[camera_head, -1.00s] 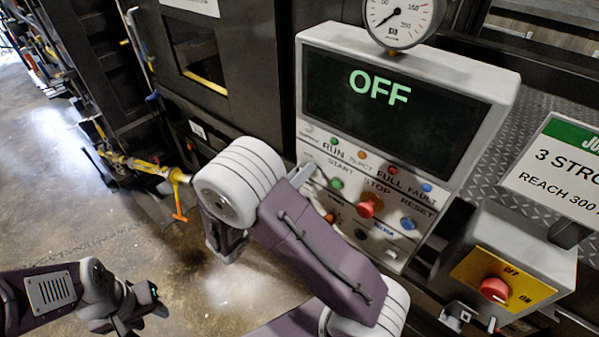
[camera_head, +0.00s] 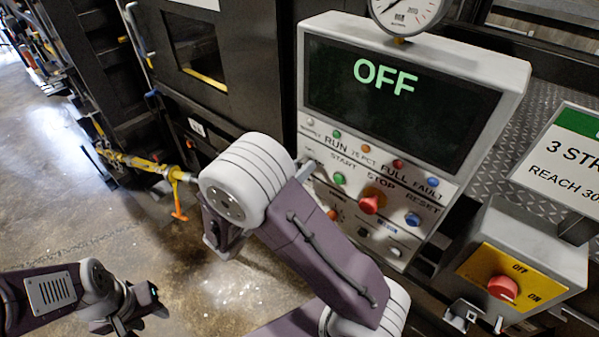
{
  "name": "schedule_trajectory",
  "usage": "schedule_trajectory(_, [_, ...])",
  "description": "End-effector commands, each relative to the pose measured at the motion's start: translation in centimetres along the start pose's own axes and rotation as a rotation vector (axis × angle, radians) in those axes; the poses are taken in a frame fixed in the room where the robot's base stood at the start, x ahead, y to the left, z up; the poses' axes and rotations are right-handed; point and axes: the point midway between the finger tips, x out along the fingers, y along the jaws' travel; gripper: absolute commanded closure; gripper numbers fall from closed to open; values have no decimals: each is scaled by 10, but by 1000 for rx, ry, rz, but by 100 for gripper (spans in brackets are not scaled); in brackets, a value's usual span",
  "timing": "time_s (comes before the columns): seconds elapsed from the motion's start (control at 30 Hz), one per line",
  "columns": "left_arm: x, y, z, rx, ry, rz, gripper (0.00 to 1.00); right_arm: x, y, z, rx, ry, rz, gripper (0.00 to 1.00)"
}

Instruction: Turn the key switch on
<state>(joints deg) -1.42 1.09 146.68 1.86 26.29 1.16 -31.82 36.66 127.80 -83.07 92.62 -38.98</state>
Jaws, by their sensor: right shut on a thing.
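The control panel (camera_head: 480,80) stands in the middle right, its dark screen (camera_head: 400,100) reading OFF in green. The key switch is at the panel's left edge, mostly hidden behind my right arm. My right gripper (camera_head: 304,171) shows only as a small grey part at that edge, beside the START row. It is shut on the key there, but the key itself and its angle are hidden. My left gripper (camera_head: 128,312) is low at the left, over the floor and far from the panel. Its fingertips are dark and unclear.
The panel has a green START button (camera_head: 339,179), a red STOP button (camera_head: 371,202) and a blue RESET button (camera_head: 412,219) right of my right arm. A yellow switch box (camera_head: 478,263) with a red knob (camera_head: 503,288) stands lower right. The left floor (camera_head: 60,190) is open.

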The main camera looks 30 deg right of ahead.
Motion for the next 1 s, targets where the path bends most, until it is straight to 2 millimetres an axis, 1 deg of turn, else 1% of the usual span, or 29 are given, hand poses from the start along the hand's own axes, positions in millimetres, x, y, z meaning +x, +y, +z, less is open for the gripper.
schedule_trajectory(0.03, [7,0,1,0,0,0,61,0,1,-1,48,-7,-3,100])
schedule_trajectory(0.3, [26,0,3,0,0,0,61,0,0,-1,301,-15,-9,100])
schedule_trajectory(0.5, [39,-1,4,0,0,0,61,0,0,0,460,-20,-13,100])
schedule_trajectory(0.73, [51,-1,5,0,0,0,61,0,-1,0,594,-23,-15,100])
schedule_trajectory(1.0, [57,-1,6,0,0,0,61,0,-1,2,674,-26,-17,100])
